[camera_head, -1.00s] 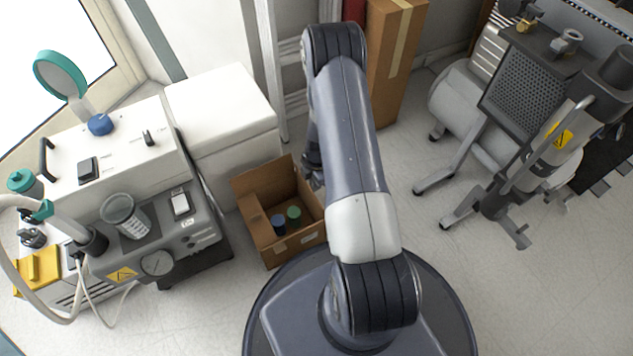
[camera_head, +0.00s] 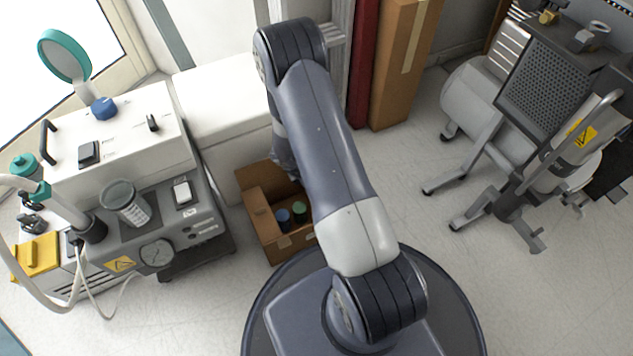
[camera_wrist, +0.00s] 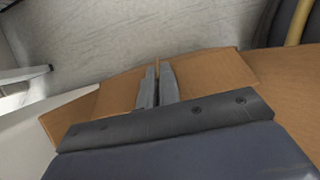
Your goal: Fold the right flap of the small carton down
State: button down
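The small carton (camera_head: 262,236) stands open on the floor, left of my arm in the head view. A blue-topped and a green-topped item sit inside it. Its back panel or flap stands up, and my arm covers its right side, so the right flap is hidden there. In the wrist view, brown cardboard (camera_wrist: 212,77) spreads behind and to both sides of my gripper (camera_wrist: 158,72). The two grey fingers are close together with only a thin gap, and nothing clearly shows held between them. Whether they touch the cardboard I cannot tell.
A white box-shaped unit (camera_head: 222,100) and a grey machine with a gauge (camera_head: 157,254) stand left of the carton. A tall brown box (camera_head: 398,85) stands behind, right of my arm. A wheeled compressor stand (camera_head: 510,190) is at right. Floor between is clear.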

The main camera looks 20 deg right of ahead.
jog(key=shift+a+f+h+b, duration=0.3)
jog(key=shift+a+h+b, duration=0.35)
jog(key=shift+h, duration=0.45)
jog(key=h, duration=0.1)
jog(key=a+h, duration=0.1)
jog(key=shift+f+h, duration=0.3)
jog(key=shift+s+a+f+h+b, duration=0.15)
jog(key=shift+a+f+h, duration=0.25)
jog(key=shift+h, duration=0.85)
jog(key=shift+w+a+f+h+b, duration=0.15)
jog(key=shift+a+f+h, duration=0.2)
jog(key=shift+h, duration=0.9)
jog(key=shift+s, duration=0.1)
jog(key=c, duration=1.6)
grip_release()
jog(key=shift+c, duration=0.2)
notch_tip(320, 180, up, 10)
jog(key=p, duration=0.4)
jog(key=shift+p, duration=0.35)
